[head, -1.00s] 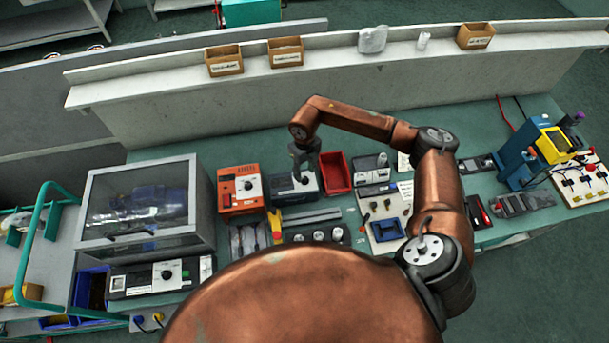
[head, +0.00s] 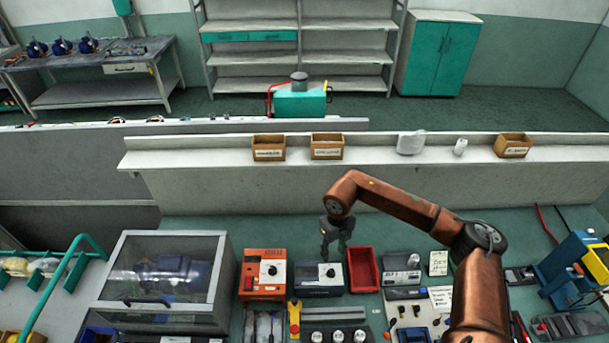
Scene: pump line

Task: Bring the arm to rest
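My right arm (head: 395,205), copper coloured, reaches in from the lower right and bends at the wrist. My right gripper (head: 335,255) hangs down from it, dark grey, at the back edge of a grey instrument box with a dial (head: 318,281). Its fingers look apart with nothing between them. Whether it touches the box cannot be told. My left arm and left gripper are not in view.
A red tray (head: 363,270) is right of the gripper and an orange dial unit (head: 263,273) left of it. A glazed enclosure (head: 165,280) stands farther left. A white shelf (head: 380,152) with cardboard boxes runs behind. A blue-yellow device (head: 575,265) stands at right.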

